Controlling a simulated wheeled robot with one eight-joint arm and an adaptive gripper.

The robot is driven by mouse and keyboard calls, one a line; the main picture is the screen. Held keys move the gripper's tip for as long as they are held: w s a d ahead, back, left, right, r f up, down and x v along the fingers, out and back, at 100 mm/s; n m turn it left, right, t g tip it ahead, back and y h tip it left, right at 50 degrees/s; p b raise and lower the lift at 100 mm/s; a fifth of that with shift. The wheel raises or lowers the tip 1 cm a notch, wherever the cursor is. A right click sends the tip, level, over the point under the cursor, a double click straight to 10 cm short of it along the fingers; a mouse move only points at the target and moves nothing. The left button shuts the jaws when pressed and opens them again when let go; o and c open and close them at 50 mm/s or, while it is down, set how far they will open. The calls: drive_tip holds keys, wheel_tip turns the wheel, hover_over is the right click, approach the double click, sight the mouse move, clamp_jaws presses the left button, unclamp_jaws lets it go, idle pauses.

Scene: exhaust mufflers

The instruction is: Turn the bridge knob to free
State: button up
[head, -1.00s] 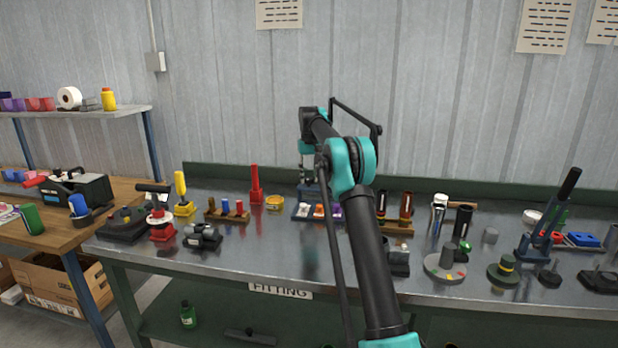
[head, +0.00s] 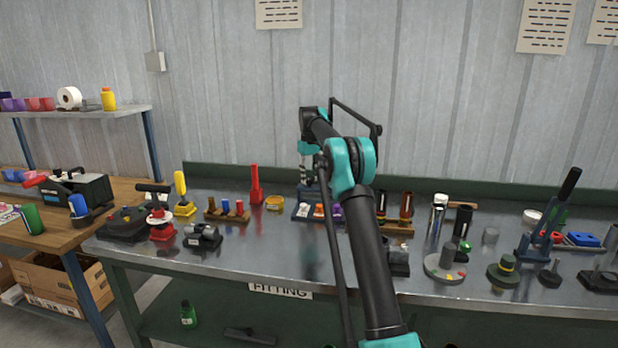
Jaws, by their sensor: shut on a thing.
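My gripper (head: 307,179) points down at the back middle of the metal bench, partly hidden behind my arm. It is shut on a small knob at a dark blue fixture. The knob is covered by the fingers, and its setting cannot be read. The dark blue fixture (head: 299,213) carries small white, orange and purple pieces on its front. I cannot make out any markings for free on it.
A wooden rack (head: 227,215) with coloured plugs is nearby. A brown cylinder (head: 406,205) and a lever press (head: 545,230) stand right. The front middle of the bench (head: 290,255) is clear.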

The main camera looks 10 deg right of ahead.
sight(309, 178)
drive_tip(key=o, duration=1.1)
drive_tip(key=shift+o, duration=0.2)
drive_tip(key=shift+r, duration=0.15)
drive_tip(key=shift+r, duration=3.6)
